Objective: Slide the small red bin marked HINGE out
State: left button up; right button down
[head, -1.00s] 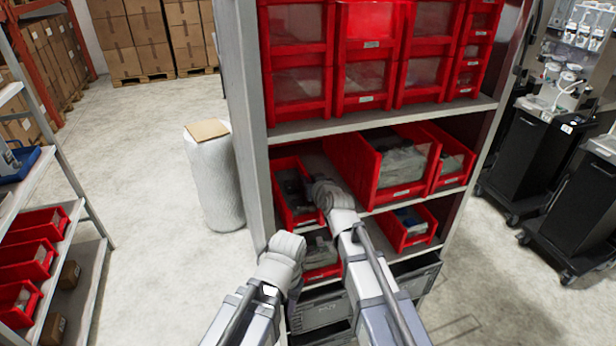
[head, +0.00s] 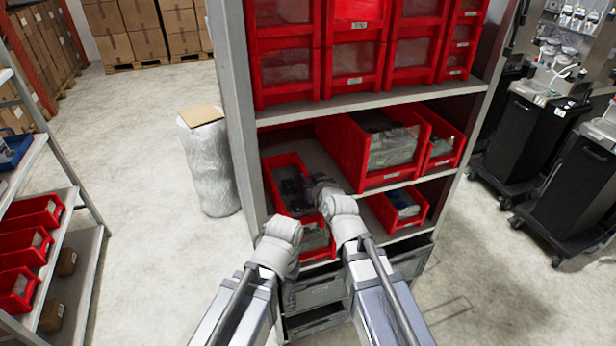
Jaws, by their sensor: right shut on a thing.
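A small red bin (head: 271,185) with dark parts in it stands at the left end of the middle shelf, partly forward of its place. Its label is hidden, so I cannot read HINGE. My right gripper (head: 318,186) is at the bin's right front side and is shut on it; my own wrist covers part of the contact. My left gripper is hidden behind its wrist, low in front of the rack, apart from the small bin, and its jaws cannot be made out.
A large red bin (head: 352,150) stands to the right on the same shelf, with bare board between. Red bins (head: 407,207) sit on the shelf below and grey crates (head: 318,292) at the bottom. The rack's left upright (head: 238,120) is close by. The floor to the left is open.

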jog(key=c, duration=0.8)
grip_release()
